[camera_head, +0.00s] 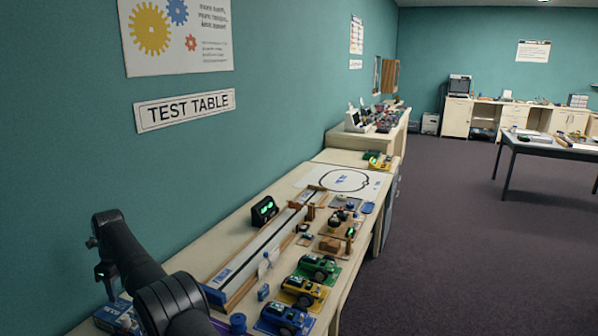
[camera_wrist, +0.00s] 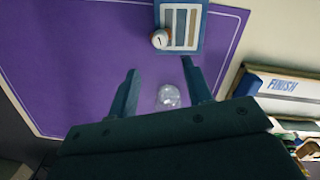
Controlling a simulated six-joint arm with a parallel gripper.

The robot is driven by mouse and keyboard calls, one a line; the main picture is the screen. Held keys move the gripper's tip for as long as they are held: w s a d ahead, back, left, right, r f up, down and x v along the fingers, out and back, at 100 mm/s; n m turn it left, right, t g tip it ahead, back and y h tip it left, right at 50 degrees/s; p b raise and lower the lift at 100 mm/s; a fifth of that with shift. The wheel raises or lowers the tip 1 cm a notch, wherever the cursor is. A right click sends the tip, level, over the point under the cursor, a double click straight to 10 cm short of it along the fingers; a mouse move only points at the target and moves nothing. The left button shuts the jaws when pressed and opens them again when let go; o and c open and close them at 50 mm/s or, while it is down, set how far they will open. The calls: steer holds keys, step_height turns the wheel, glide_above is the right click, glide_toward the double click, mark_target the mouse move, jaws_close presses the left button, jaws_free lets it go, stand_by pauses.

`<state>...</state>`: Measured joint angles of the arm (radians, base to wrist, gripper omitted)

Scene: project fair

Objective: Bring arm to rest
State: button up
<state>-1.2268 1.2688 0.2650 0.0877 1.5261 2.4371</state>
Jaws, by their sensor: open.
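In the wrist view my gripper (camera_wrist: 159,85) is open, its two fingers apart with nothing held between them. It points down over a purple mat (camera_wrist: 75,50) with a pale border line. A small clear, round object (camera_wrist: 168,96) shows between and below the fingers, apart from them as far as I can tell. In the head view my dark arm (camera_head: 150,275) is at the lower left, bent over the near end of the test table (camera_head: 225,215). The fingertips are hard to make out there.
A blue card (camera_wrist: 181,12) with striped panels and a small round white-and-orange item (camera_wrist: 159,39) are on the mat's edge. A track (camera_head: 262,252) runs along the table. The teal wall is close at left.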

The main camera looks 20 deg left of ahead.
mark_target(124, 317)
steer(key=f, duration=0.7)
steer(key=a+f, duration=0.1)
steer(key=f, duration=0.3)
steer(key=shift+s+f, duration=0.35)
steer(key=r, duration=0.5)
steer(key=shift+w+d+r, duration=0.1)
steer(key=shift+w+r, duration=0.05)
steer(key=shift+w, duration=0.15)
steer(key=w+d+r, duration=0.7)
steer(key=d, duration=0.2)
steer(key=w+d+f+m, duration=0.2)
steer(key=w+d+f, duration=0.1)
steer(key=w+d, duration=0.45)
steer(key=w+d+f+m, duration=0.1)
steer(key=d+f+m, duration=0.1)
steer(key=d, duration=1.5)
steer(key=w+d+f+m, duration=0.1)
steer(key=d+m, duration=0.1)
steer(key=d, duration=1.5)
steer(key=shift+w+d+f+t, duration=0.2)
steer(key=shift+w+f+t, duration=0.15)
steer(key=shift+t, duration=0.05)
steer(key=shift+o, duration=0.4)
